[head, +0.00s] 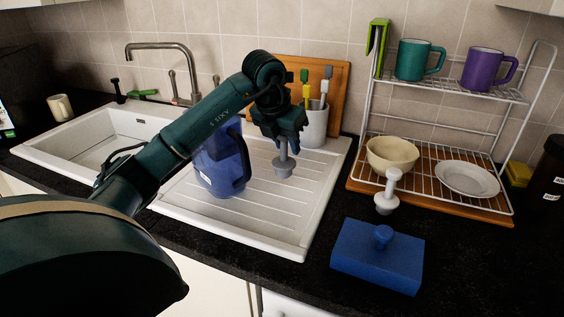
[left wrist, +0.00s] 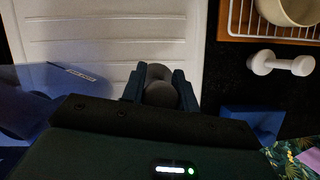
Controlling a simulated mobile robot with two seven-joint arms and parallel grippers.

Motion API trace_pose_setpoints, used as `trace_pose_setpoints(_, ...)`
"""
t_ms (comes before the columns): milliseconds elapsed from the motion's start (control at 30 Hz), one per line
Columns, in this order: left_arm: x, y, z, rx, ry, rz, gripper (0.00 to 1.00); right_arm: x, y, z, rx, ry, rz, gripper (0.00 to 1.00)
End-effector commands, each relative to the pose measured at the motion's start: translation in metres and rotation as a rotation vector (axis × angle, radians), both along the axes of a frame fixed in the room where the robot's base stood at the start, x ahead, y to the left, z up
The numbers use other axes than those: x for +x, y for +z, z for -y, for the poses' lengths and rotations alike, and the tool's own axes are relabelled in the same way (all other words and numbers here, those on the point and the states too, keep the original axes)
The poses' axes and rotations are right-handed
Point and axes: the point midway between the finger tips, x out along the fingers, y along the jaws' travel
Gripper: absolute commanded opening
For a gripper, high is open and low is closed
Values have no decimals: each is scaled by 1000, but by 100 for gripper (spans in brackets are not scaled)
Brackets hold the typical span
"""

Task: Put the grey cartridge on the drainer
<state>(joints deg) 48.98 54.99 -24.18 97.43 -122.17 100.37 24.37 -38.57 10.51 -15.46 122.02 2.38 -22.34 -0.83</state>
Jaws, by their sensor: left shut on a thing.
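My left gripper (head: 283,139) is shut on the grey cartridge (head: 284,165), which hangs upright below the fingers with its wider end down. The cartridge appears over the ribbed white drainer (head: 262,215) beside the sink basin; I cannot tell whether it touches the surface. In the left wrist view the grey cartridge (left wrist: 160,94) shows between the two fingers, with the drainer (left wrist: 90,30) around and beyond it. My right gripper is not in view.
A blue jug (head: 222,168) stands on the drainer left of the cartridge. A utensil cup (head: 315,125) is behind. To the right are a wire rack (head: 508,150) with dishes, a white dumbbell-shaped piece (head: 388,192) and a blue block (head: 378,262). The drainer's front is clear.

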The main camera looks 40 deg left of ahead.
Motion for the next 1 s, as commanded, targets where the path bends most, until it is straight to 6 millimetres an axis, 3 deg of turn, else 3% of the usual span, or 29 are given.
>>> trace_pose_setpoints(333,0,-43,0,-1,-3,-1,8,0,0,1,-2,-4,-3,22)
trace_pose_setpoints(767,0,-51,0,0,-2,2,8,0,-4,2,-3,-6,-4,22)
trace_pose_setpoints(800,0,-50,0,0,-2,1,32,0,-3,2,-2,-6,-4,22)
trace_pose_setpoints(1000,0,-50,0,0,-2,1,49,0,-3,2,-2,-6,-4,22)
